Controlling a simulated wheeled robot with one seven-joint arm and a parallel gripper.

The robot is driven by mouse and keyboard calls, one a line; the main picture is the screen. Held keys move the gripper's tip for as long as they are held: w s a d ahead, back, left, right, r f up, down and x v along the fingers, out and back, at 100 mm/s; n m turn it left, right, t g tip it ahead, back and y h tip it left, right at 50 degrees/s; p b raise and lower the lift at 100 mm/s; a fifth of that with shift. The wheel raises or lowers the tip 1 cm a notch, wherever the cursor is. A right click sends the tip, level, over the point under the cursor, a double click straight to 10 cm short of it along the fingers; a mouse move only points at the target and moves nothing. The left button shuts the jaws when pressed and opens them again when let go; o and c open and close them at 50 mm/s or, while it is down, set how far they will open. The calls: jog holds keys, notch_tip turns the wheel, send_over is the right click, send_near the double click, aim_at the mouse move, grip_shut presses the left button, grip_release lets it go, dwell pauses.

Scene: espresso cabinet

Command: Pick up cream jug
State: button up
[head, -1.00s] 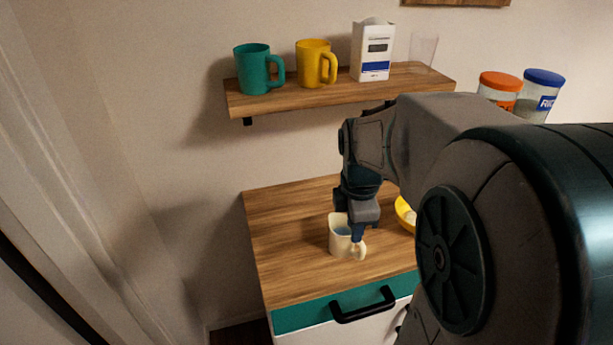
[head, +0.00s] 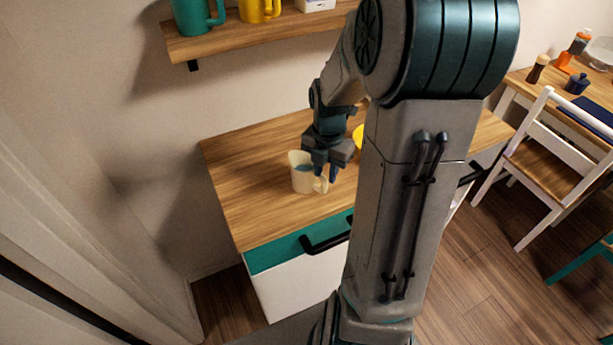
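The cream jug (head: 302,182) is a small cream-coloured jug with a handle on its right side and a bluish inside. It stands upright on the wooden cabinet top (head: 255,190), near the front edge. My gripper (head: 325,173) points down over the jug's right side, at the handle. Its two dark fingers show a gap between them and look open. The fingers overlap the jug's rim in this view, so I cannot tell whether they touch it.
A yellow object (head: 358,138) is partly hidden behind my arm. A shelf (head: 250,38) with a teal mug (head: 192,15) and a yellow mug (head: 253,8) hangs above. A black drawer handle (head: 325,243) sticks out in front. The counter's left side is clear.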

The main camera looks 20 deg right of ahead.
aim_at(324, 194)
jog(key=shift+f, duration=3.2)
grip_shut()
